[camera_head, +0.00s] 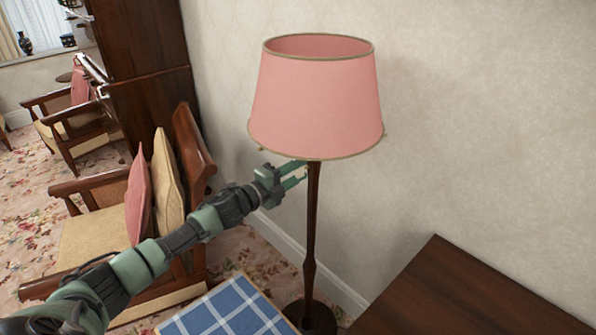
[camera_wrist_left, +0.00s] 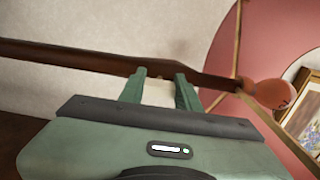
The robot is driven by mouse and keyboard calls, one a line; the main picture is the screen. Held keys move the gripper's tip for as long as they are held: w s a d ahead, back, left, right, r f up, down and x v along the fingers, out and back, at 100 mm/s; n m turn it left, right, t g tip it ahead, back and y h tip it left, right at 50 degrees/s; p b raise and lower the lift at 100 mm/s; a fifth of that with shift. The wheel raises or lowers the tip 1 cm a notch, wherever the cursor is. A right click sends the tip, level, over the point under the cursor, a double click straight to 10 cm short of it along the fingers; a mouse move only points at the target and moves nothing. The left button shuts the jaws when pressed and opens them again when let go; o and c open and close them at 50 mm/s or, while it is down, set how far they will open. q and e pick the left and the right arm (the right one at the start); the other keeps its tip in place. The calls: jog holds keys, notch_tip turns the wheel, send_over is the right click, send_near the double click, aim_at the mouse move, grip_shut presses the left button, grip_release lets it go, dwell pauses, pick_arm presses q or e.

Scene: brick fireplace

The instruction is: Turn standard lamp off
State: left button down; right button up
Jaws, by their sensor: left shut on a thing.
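The standard lamp has a pink shade (camera_head: 315,98) with a dark trim, a thin dark wooden pole (camera_head: 311,225) and a round dark base. It stands upright by the wall. My left gripper (camera_head: 304,172) is at the top of the pole, just below the shade. In the left wrist view, my left gripper's fingers (camera_wrist_left: 160,82) meet the pole (camera_wrist_left: 75,55), shut on the lamp with a gap between them. The pink shade (camera_wrist_left: 225,55) and a reddish bulb (camera_wrist_left: 270,93) show there too. No bright glow shows. My right gripper is out of view.
A dark wooden table (camera_head: 470,295) stands at the lower right. A wooden armchair (camera_head: 105,235) with cushions is at the left. A blue checked surface (camera_head: 228,308) lies below my left arm. The pale wall (camera_head: 480,110) is close behind the lamp.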

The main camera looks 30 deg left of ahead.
pick_arm(q)
jog(key=shift+a, duration=0.1)
jog(key=c, duration=1)
grip_release()
jog(key=shift+s+f, duration=0.1)
jog(key=shift+s, duration=0.2)
jog(key=b+v, duration=0.1)
jog(key=v, duration=0.6)
jog(key=shift+b, duration=0.4)
jog(key=shift+s+a, duration=0.15)
